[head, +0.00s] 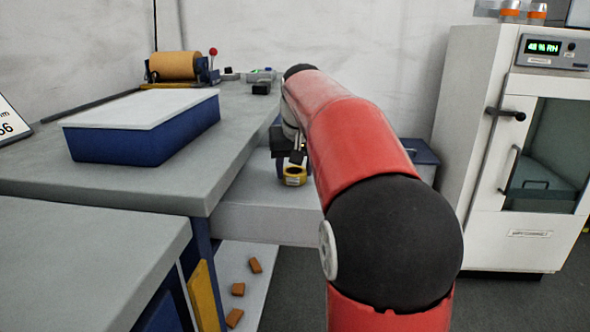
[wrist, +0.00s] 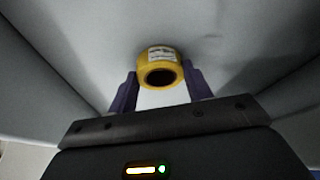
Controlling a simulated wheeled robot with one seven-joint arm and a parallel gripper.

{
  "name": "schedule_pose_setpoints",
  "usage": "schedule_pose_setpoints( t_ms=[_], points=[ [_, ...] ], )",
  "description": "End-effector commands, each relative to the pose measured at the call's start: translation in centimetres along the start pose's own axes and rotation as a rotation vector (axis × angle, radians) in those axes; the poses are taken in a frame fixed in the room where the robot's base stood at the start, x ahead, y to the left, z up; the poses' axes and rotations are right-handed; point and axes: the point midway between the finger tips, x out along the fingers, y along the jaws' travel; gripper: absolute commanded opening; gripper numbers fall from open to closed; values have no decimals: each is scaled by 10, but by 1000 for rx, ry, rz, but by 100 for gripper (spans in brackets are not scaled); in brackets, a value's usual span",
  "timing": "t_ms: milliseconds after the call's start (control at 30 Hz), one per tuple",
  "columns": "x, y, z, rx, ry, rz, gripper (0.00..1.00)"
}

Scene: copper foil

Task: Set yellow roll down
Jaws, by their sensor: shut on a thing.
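The yellow roll (wrist: 160,65), a short ring with a dark hole and a white printed label, sits between the two purple fingers of my gripper (wrist: 161,84) in the wrist view. The gripper is shut on it. In the head view the roll (head: 294,178) shows at the end of my red arm, in front of a lower grey surface (head: 262,215) beside the workbench. My arm hides much of the gripper there. I cannot tell whether the roll touches the surface.
A blue tray with a white lid (head: 145,137) stands on the grey workbench (head: 150,185) at left. A copper-coloured roll on a stand (head: 174,66) is at the back. A white cabinet (head: 520,150) stands at right. Several small orange-brown blocks (head: 238,289) lie on a low shelf.

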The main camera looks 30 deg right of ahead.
Motion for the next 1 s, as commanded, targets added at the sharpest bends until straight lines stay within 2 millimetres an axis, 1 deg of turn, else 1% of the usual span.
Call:
schedule_pose_setpoints(
  t_ms=[133, 267, 300, 433, 667, 767, 867, 1000],
  points=[
    [-1, 0, 0, 0, 0, 0, 27],
    [3, 0, 1, 0, 0, 0, 27],
    [2, 0, 1, 0, 0, 0, 55],
    [2, 0, 1, 0, 0, 0, 71],
    [2, 0, 1, 0, 0, 0, 71],
    [-2, 0, -1, 0, 0, 0, 71],
    [-13, 0, -1, 0, 2, 0, 71],
    [-41, 0, -2, 0, 4, 0, 71]
  ],
)
